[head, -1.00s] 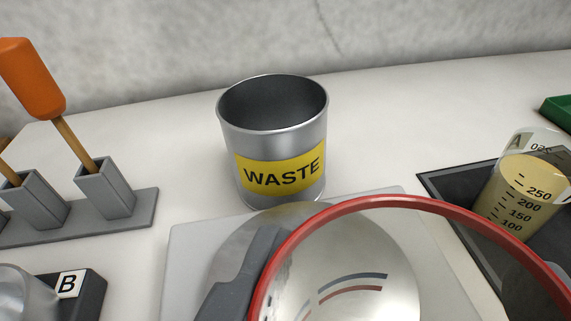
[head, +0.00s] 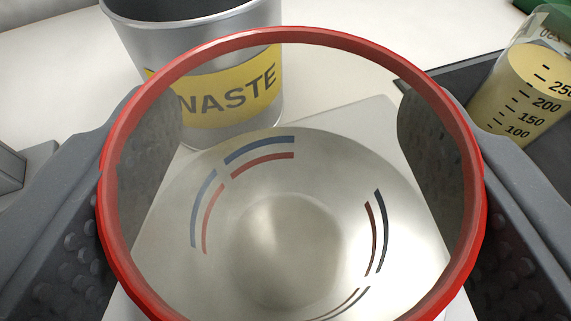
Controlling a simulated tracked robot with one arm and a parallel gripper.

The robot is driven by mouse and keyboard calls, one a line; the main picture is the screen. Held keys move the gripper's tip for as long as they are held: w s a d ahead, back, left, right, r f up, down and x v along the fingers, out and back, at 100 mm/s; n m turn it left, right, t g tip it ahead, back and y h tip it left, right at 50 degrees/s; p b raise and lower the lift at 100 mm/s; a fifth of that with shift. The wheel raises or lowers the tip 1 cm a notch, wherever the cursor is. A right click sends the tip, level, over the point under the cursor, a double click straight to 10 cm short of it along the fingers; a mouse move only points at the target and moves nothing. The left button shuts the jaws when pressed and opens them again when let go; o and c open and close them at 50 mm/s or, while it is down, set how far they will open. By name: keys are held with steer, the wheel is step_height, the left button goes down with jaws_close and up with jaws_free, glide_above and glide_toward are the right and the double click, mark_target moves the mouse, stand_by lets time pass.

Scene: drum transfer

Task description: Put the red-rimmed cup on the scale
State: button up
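The clear cup with a red rim (head: 290,37) fills the middle of the head view, seen from above, with blue and red stripes on it. My gripper (head: 290,130) has a dark grey dimpled finger on each side of the cup, against its wall just under the rim. Parts of both fingers show through the clear wall. The scale (head: 116,309), a pale square body with a round metal pan, lies beneath the cup and shows mostly through it. I cannot tell whether the cup's base touches the pan.
A metal waste bin (head: 140,45) with a yellow label stands just beyond the cup. A measuring beaker of yellowish liquid (head: 520,90) stands on a dark tray (head: 440,75) at the right. A grey holder (head: 10,168) shows at the left edge. Pale table is free at the upper left.

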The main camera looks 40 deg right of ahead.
steer(key=o, duration=1)
steer(key=shift+c, duration=0.2)
steer(key=shift+r, duration=0.1)
steer(key=v, duration=1.2)
